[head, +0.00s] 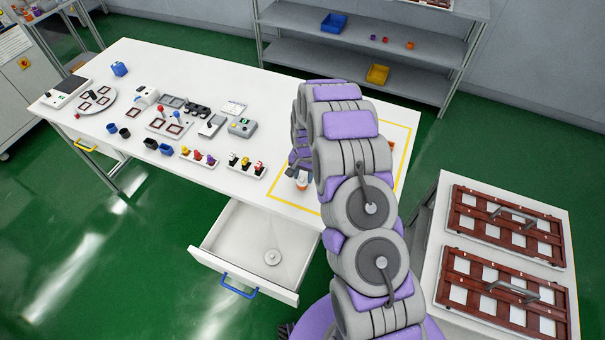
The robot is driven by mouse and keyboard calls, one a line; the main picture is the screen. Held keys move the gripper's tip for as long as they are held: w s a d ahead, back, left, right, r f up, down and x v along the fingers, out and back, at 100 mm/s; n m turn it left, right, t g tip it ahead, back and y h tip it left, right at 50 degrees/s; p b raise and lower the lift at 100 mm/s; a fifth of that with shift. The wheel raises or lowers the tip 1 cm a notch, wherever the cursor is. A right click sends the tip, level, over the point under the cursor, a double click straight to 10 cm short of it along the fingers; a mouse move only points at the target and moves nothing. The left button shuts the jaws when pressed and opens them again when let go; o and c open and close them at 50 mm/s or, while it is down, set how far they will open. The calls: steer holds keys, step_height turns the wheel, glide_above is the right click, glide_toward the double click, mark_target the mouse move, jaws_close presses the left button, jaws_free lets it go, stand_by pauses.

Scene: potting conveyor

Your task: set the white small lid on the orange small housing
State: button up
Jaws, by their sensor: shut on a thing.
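The orange small housing (301,185) stands on the white table, inside the yellow-outlined area near the front edge. My gripper (300,170) is directly above it, pointing down and partly hidden by my own arm. It is shut on a small white piece, which looks like the white small lid (302,176), right at the top of the housing. The view is too small to tell whether the lid touches the housing or sits level.
A drawer (205,255) is open below the table's front, with a pale round disc (271,257) inside. Small parts in racks (246,166) and dark cups (151,143) stand left of the gripper. A side table (432,240) with brown frames is at right.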

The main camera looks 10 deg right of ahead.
steer(key=o, duration=1.1)
step_height(320, 180, up, 17)
steer(key=shift+d+r+p, duration=0.15)
steer(key=shift+d+p, duration=0.05)
steer(key=shift+p, duration=0.1)
